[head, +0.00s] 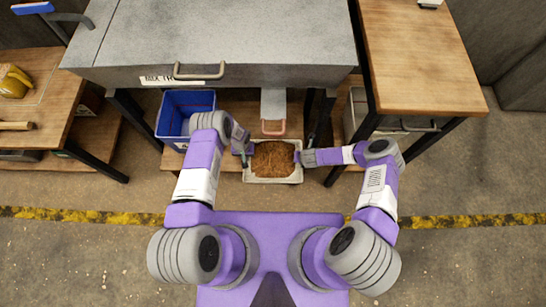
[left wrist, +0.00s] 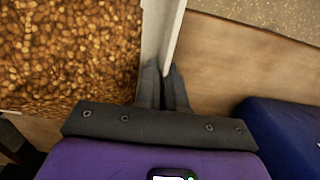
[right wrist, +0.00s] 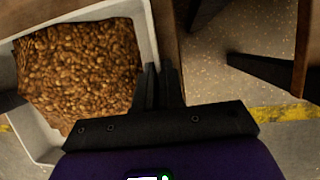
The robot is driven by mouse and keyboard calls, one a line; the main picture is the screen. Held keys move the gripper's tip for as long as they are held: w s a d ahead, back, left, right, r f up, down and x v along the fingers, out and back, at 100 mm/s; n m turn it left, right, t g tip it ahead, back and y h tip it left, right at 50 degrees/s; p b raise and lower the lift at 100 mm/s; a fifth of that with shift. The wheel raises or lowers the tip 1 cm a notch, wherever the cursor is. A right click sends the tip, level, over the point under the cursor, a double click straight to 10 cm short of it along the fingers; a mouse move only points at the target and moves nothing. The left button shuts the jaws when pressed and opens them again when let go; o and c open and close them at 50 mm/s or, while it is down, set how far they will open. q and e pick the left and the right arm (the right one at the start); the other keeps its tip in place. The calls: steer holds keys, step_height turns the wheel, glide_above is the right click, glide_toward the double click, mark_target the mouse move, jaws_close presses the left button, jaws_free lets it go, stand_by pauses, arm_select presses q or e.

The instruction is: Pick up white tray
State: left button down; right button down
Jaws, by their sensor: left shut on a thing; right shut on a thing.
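The white tray (head: 272,180) is full of brown steamed grain (head: 272,160) and sits below the front of the grey machine, at the middle of the head view. My left gripper (head: 246,160) is shut on the tray's left wall; in the left wrist view its fingers (left wrist: 163,88) pinch the white wall (left wrist: 158,30). My right gripper (head: 300,158) is shut on the tray's right wall; in the right wrist view its fingers (right wrist: 158,85) close on the rim, beside the grain (right wrist: 80,70). I cannot tell whether the tray touches the wooden shelf under it.
A blue bin (head: 182,108) stands left of the tray. The grey machine (head: 225,40) with a handle is above and behind. Wooden tables stand at left (head: 50,95) and right (head: 420,60), with dark legs close to my arms. The floor in front is open, crossed by a yellow line (head: 90,216).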

arm_select(q)
steer(key=shift+d+r, duration=0.15)
steer(key=shift+d, duration=0.1)
arm_select(e)
steer(key=shift+a+r, duration=0.15)
steer(key=shift+a, duration=0.05)
stand_by(0.3)
